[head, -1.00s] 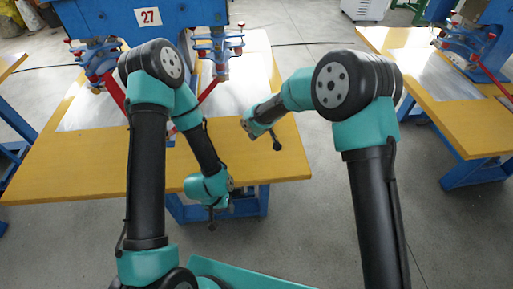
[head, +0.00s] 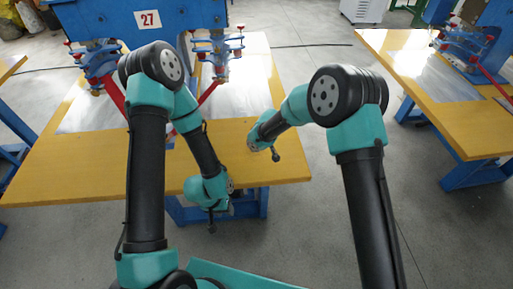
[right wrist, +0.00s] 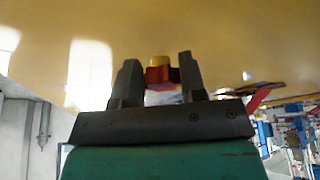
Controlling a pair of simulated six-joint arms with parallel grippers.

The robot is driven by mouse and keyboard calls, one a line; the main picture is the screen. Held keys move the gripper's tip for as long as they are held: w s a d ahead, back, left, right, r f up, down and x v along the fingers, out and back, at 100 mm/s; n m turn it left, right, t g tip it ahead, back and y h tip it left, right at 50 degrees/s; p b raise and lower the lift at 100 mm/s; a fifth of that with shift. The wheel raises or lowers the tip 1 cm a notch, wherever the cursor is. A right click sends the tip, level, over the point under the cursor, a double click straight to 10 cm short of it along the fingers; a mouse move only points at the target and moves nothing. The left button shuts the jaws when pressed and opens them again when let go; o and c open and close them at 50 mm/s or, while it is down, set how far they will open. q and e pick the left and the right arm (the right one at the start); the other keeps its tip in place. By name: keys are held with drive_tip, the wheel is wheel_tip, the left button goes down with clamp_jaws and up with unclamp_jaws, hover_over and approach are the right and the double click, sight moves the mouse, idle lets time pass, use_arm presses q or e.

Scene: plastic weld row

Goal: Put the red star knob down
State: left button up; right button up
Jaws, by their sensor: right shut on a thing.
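The red star knob (right wrist: 162,75) shows between the two dark fingers of my right gripper (right wrist: 158,63) in the right wrist view. The gripper is shut on it. A small yellow part shows just beyond the red. In the head view my right gripper (head: 274,153) is over the front right part of the yellow table (head: 90,172); the knob cannot be made out there. My left gripper (head: 211,222) hangs at the table's front edge, pointing down. Its fingers are too small to read.
Bright metal plates (head: 235,88) lie on the tabletop. A second yellow table (head: 450,125) stands at the right. The table's front left is clear.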

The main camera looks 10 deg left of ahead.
drive_tip(key=shift+f, duration=1.1)
drive_tip(key=shift+s+d+f, duration=0.1)
drive_tip(key=shift+f, duration=0.3)
